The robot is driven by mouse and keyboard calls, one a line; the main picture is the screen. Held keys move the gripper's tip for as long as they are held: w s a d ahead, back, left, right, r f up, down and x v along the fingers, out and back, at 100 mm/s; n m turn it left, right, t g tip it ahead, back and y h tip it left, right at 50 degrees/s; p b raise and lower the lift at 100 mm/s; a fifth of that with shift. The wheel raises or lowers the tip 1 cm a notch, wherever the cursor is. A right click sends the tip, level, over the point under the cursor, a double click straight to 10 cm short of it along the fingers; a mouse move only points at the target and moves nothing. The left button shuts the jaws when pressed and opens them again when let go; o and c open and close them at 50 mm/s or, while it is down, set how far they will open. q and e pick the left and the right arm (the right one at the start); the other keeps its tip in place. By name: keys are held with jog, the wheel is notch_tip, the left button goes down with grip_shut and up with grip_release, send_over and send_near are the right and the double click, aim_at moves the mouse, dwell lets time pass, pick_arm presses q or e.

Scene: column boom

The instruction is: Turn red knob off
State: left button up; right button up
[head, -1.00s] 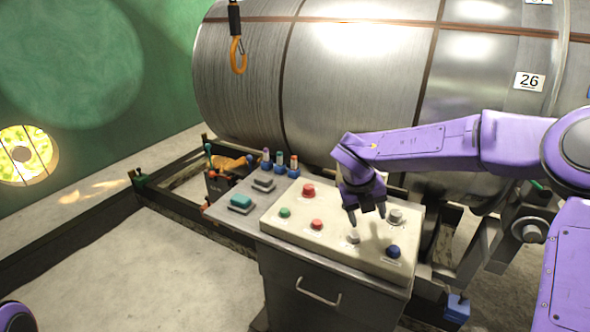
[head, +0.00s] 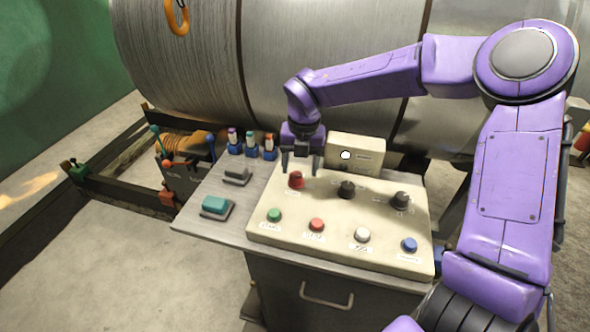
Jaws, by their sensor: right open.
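The red knob (head: 296,181) stands upright at the back left of the cream control panel (head: 330,231). My right gripper (head: 300,169) is open, pointing down, with one fingertip to the left and one to the right of the knob's top in the picture. It looks just above or behind the knob; I cannot tell whether it touches. The label below the knob is too small to read. My left gripper is not in view.
Two black knobs (head: 346,190) (head: 400,201) stand right of the red one. Green (head: 274,215), red (head: 317,224), white (head: 362,234) and blue (head: 409,244) buttons line the front. A cream box (head: 356,152) stands behind. A big metal drum (head: 300,60) fills the back.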

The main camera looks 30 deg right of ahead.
aim_at(297, 175)
jog(key=shift+s+f, duration=0.3)
jog(key=shift+f, duration=0.35)
jog(key=w+f, duration=0.3)
jog(key=shift+f, duration=0.3)
jog(key=shift+s+r, duration=0.25)
jog(key=shift+s, duration=0.05)
jog(key=shift+s+r, duration=0.15)
jog(key=shift+s, duration=0.1)
jog(key=c, duration=0.4)
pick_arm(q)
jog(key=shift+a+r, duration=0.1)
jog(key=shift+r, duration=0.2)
pick_arm(e)
jog(key=c, duration=0.7)
